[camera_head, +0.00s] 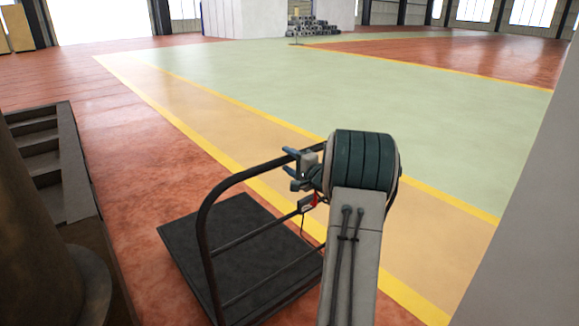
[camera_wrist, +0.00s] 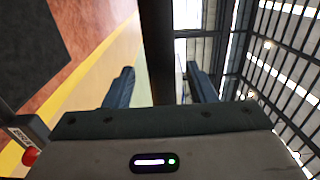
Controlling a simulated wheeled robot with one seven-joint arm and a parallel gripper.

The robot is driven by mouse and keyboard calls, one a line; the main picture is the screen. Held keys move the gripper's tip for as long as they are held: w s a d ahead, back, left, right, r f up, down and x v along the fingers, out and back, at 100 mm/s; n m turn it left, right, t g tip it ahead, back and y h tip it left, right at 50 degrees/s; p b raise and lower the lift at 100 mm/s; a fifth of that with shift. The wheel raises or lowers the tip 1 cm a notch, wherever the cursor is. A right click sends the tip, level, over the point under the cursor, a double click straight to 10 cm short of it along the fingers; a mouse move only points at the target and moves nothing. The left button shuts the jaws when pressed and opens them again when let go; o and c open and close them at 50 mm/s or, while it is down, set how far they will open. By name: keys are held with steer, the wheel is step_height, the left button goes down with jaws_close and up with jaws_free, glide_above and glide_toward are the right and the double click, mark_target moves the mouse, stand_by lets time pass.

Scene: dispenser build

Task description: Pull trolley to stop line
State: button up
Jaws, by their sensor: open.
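The trolley (camera_head: 197,253) has a flat black platform and an upright dark tube handle (camera_head: 206,230) at its near side. It stands on the red floor left of my arm. My gripper (camera_head: 288,162) is open at the handle's top bar. In the wrist view the dark bar (camera_wrist: 156,30) runs between the two fingers of my gripper (camera_wrist: 160,72), with gaps on both sides. A small box with a red part (camera_head: 308,202) shows by the handle's lower bar. Yellow lines (camera_head: 171,117) cross the floor; I cannot tell which is the stop line.
Brown steps (camera_head: 45,165) and a thick round column (camera_head: 40,230) stand close on the left. A pale wall or post (camera_head: 530,200) stands on the right.

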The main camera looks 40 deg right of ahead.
steer(key=shift+w, duration=0.65)
jaws_close()
steer(key=shift+s+f, duration=0.1)
steer(key=shift+f, duration=0.05)
stand_by(0.9)
